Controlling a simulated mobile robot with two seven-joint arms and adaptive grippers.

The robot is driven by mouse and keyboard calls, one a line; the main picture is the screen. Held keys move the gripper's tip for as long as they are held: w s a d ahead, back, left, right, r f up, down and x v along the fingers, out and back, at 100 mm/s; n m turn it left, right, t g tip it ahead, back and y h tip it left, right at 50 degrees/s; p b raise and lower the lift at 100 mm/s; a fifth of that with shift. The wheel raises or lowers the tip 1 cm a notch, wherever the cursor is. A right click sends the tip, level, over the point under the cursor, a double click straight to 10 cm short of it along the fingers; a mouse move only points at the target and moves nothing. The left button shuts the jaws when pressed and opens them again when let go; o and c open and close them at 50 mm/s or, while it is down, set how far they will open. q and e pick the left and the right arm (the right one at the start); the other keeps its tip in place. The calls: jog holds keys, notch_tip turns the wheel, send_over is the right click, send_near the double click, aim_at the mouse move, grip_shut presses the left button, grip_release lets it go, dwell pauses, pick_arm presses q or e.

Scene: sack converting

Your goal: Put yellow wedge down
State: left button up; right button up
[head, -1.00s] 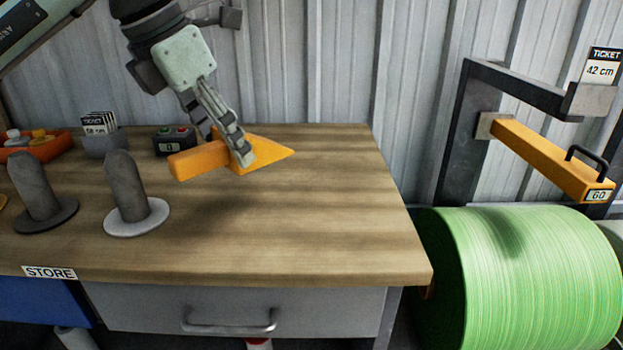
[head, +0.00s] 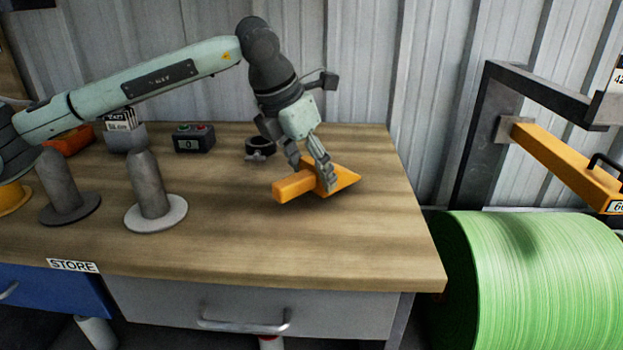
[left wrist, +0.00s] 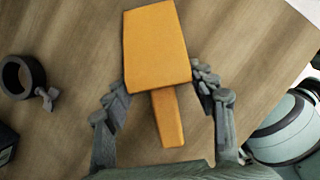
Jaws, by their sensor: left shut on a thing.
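The yellow wedge (head: 294,187) is an orange-yellow block with a bar-like handle and a tapering end that points right in the head view. My left gripper (head: 325,181) is shut on it, one finger in front of the wedge. The wedge is at or just above the wooden bench top near its right end; I cannot tell if it touches. In the left wrist view the wedge (left wrist: 157,48) lies between the two fingers of my left gripper (left wrist: 163,88), its broad part away from the palm. My right gripper is not in view.
A black ring clamp (head: 260,148), a button box (head: 194,138) and a card holder (head: 125,135) stand at the back. Two grey posts on discs (head: 150,190) stand left. The bench (head: 330,245) is clear in front and right. A green roll (head: 540,285) stands beyond its right edge.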

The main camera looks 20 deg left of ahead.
pick_arm(q)
jog(key=shift+f, duration=1.1)
jog(key=o, duration=1.3)
jog(key=shift+o, duration=0.2)
